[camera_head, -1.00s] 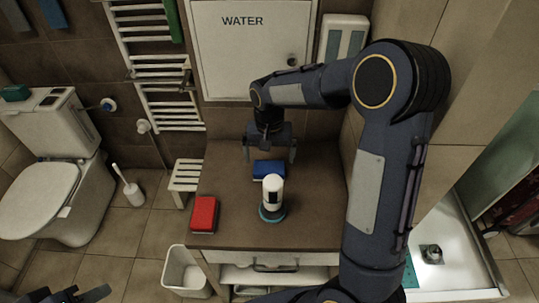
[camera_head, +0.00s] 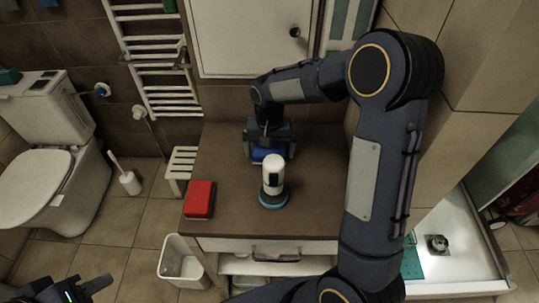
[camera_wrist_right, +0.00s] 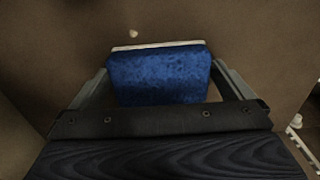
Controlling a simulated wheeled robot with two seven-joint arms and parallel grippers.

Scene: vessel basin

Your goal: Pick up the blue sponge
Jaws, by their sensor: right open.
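The blue sponge (camera_head: 266,154) lies on the brown counter top (camera_head: 320,185), partly hidden by my right gripper (camera_head: 270,150) above it. In the right wrist view the sponge (camera_wrist_right: 158,76) shows as a blue block with a pale edge. There my right gripper (camera_wrist_right: 160,80) is open, with one finger on each side of the sponge. The fingers appear apart from its sides. My left gripper (camera_head: 85,287) is at the bottom left of the head view, away from the counter. It is cut off by the frame edge, so its opening is unclear.
A red block (camera_head: 199,199) lies at the counter's left. A white bin (camera_head: 182,263) stands on the floor below. The counter's right part is clear up to my right arm.

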